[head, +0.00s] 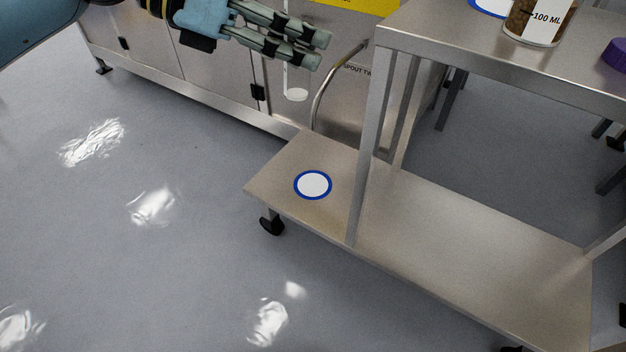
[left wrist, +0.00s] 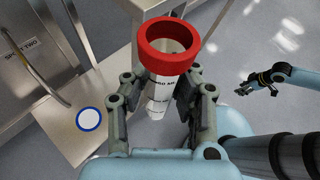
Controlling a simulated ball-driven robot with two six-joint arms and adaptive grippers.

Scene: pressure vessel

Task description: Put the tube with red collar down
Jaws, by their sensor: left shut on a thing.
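The tube with red collar (left wrist: 161,84) is between the fingers of my left gripper (left wrist: 167,97) in the left wrist view. Its wide red collar (left wrist: 168,42) is above the fingers, and its pale, printed body runs down between them. In the head view, my left gripper (head: 325,50) is at the top, with a pale tube end (head: 296,95) hanging below its fingers; the collar is out of that frame. My right gripper (left wrist: 258,81) is small at the right of the left wrist view, away from the tube; its opening is unclear.
A white disc with a blue ring (head: 313,185) lies bare on the low steel shelf (head: 440,235). A table leg (head: 368,150) stands to its right. The upper shelf (head: 490,60) holds a 100 ML jar (head: 540,18) and a purple lid (head: 616,54). A curved spout pipe (head: 322,95) is behind.

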